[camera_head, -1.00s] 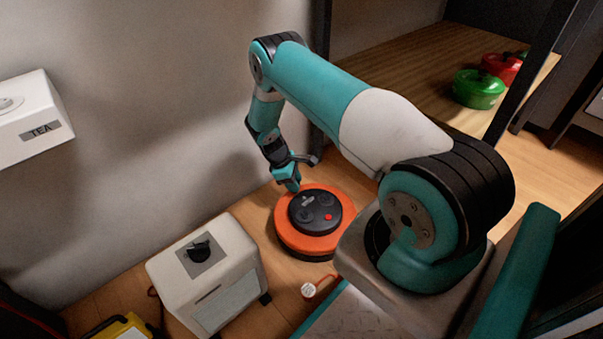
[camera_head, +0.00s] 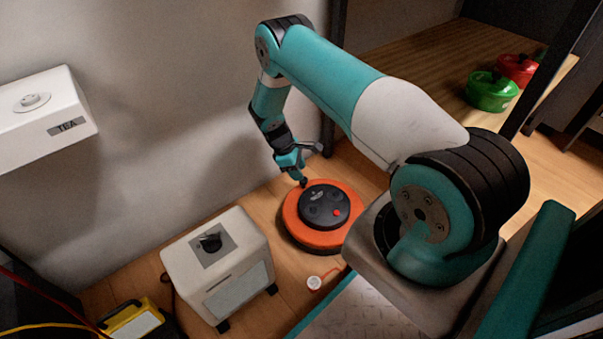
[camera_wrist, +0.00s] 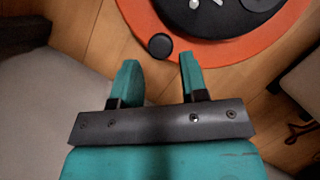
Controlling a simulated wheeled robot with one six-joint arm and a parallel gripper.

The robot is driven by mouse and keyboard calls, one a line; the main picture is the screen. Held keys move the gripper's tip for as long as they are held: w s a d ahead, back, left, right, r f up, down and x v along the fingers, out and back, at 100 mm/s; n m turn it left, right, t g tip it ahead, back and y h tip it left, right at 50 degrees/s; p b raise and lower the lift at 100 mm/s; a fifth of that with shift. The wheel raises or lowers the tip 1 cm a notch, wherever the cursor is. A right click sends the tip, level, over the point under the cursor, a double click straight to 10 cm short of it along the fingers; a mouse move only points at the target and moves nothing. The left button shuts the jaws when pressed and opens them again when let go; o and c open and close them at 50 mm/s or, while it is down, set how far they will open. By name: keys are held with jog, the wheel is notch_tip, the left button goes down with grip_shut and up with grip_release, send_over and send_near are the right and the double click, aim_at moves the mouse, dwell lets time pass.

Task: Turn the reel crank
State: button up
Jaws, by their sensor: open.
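The reel is an orange disc (camera_head: 292,222) with a black hub (camera_head: 324,206) carrying a red button, low on the wood floor by the wall. In the wrist view its orange rim (camera_wrist: 215,42) and black hub (camera_wrist: 222,14) show at the top. A round black knob (camera_wrist: 160,46), seemingly the crank's, stands at the rim. My gripper (camera_wrist: 158,62) is open, its teal fingers apart, with the knob just ahead between the fingertips. In the head view my gripper (camera_head: 299,177) is at the reel's wall-side edge. Whether a finger touches the knob cannot be told.
A white box with a black dial (camera_head: 210,243) stands left of the reel. A small white-and-red round item (camera_head: 314,282) lies in front. A yellow lamp-like item (camera_head: 132,322) is lower left. A TEA box (camera_head: 45,118) is on the wall; a shelf (camera_head: 430,85) holds green and red pots.

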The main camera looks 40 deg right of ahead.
jog(key=p+v, duration=0.5)
jog(key=v, duration=0.8)
jog(key=shift+r, duration=0.25)
jog(key=shift+a, duration=0.15)
